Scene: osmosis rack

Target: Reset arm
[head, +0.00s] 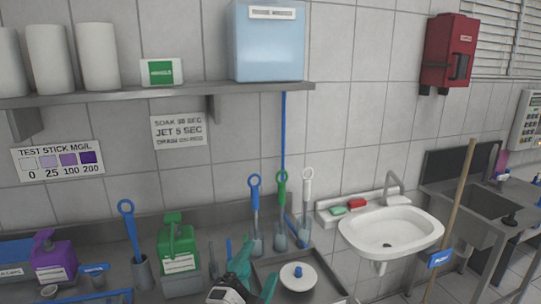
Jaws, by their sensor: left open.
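My left gripper (256,270) is low in the middle of the head view, over the steel counter. Its teal fingers are apart, and nothing shows between them. It is just left of a dark tray (322,272) that holds a round white piece (299,276) with a blue knob. The green jug (178,247) stands to the left of the gripper. My right gripper is out of the picture.
Brushes with blue (255,200), green (280,195) and white (307,195) handles stand behind the gripper. A purple bottle (55,262) is at left. A white sink (390,232) and a leaning wooden pole (452,215) are at right. A shelf (160,96) runs above.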

